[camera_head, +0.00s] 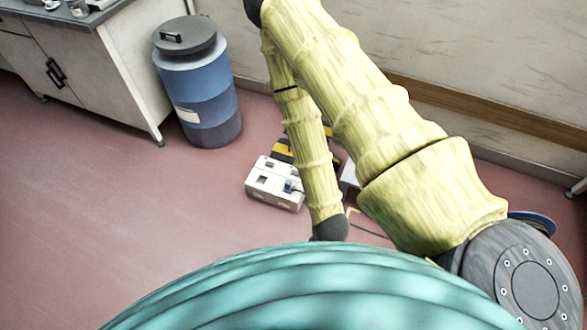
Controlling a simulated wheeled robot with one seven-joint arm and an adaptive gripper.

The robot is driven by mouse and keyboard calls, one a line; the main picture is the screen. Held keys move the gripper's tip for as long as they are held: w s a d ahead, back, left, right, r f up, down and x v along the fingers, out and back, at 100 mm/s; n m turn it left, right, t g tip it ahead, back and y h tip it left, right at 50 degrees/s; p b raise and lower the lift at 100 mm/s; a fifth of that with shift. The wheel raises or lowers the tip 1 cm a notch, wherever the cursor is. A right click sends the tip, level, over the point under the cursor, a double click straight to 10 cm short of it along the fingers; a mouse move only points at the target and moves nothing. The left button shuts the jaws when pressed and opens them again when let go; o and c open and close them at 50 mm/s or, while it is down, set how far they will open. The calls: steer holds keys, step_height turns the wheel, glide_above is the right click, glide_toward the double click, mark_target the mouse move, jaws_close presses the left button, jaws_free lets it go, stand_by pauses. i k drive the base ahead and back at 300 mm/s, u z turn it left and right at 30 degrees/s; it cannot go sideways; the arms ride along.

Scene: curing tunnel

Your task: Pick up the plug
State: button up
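I cannot pick out the plug for sure. A white box (276,184) with what look like socket openings sits on the floor, left of my forearm. A small blue-grey piece (289,186) is at its right side, too small to tell if it is a plug. My yellow-sleeved arm rises from the lower right, bends at the top and comes down to a dark wrist right of the box. My gripper is hidden behind my teal-covered body.
A blue drum (198,85) with a grey lid stands behind, beside a white workbench (100,63). A black-and-yellow striped piece (282,150) lies behind the box. A thin dark cable (372,231) shows right of my wrist. The left floor (110,215) is clear.

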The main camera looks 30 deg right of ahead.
mark_target(289, 188)
steer(key=k, duration=1)
steer(key=z, duration=1.05)
steer(key=i, duration=0.75)
steer(key=u, duration=0.45)
steer(key=i, duration=0.75)
steer(key=u, duration=0.7)
